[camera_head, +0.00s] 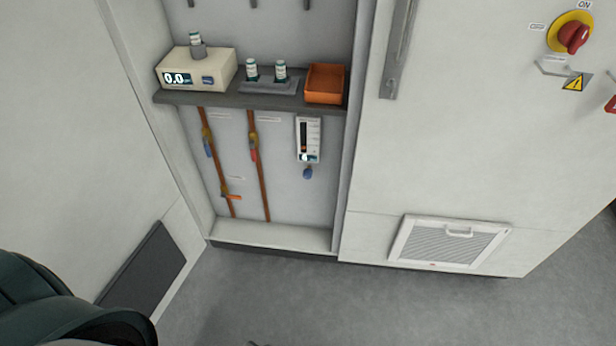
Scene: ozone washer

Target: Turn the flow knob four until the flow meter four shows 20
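A white flow meter (314,140) with a dark vertical tube and a small display at its bottom is mounted on the back wall of the recess, below the shelf. Its number and reading are too small to tell. A blue knob (308,172) sits just below it. I cannot tell from the labels whether these are number four. Neither gripper can be made out, and nothing touches the knob. A dark part at the lower left looks like my own arm.
A grey shelf (222,100) above carries a beige device (190,57) reading 0.0, small bottles and an orange tray (325,84). Copper pipes (262,185) with coloured valves run left of the meter. A red rotary switch (574,37) is at upper right. The grey floor (330,305) is clear.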

